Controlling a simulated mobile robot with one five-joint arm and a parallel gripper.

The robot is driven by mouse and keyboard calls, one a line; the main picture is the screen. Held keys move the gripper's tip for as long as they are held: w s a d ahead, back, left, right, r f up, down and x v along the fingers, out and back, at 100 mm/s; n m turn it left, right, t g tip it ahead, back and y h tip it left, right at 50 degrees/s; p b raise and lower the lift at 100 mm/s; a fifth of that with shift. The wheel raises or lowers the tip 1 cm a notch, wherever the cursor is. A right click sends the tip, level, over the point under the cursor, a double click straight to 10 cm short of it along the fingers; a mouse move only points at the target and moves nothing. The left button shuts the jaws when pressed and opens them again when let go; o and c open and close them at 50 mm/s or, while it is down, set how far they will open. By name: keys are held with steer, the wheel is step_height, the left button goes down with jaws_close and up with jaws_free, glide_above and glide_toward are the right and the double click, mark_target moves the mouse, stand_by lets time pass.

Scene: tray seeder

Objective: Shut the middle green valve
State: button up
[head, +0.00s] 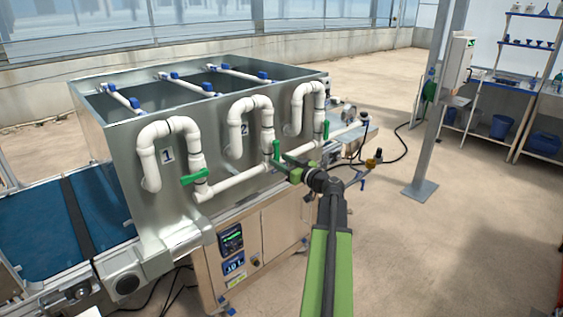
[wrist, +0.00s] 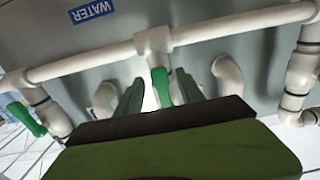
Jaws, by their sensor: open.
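The middle green valve handle (head: 276,150) is on the white pipe loop beside the "2" label, on the front of the grey metal tank (head: 120,150). It stands roughly upright, in line with its pipe. In the wrist view the green handle (wrist: 160,85) shows between my two fingers, below a white pipe tee. My gripper (head: 289,161) is open, close in front of the middle valve; in the wrist view its fingers (wrist: 159,96) lie on either side of the handle. I cannot tell whether they touch it. The handle's lower end is partly hidden by my gripper.
The valve by label "1" has a green handle (head: 195,177) lying sideways. The right valve's green handle (head: 326,129) stands upright. A white horizontal pipe (head: 235,187) runs below the valves. A blue conveyor belt (head: 35,235) is at left. Open floor lies at right.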

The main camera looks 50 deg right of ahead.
steer(key=shift+w, duration=0.1)
jaws_close()
stand_by(1.4)
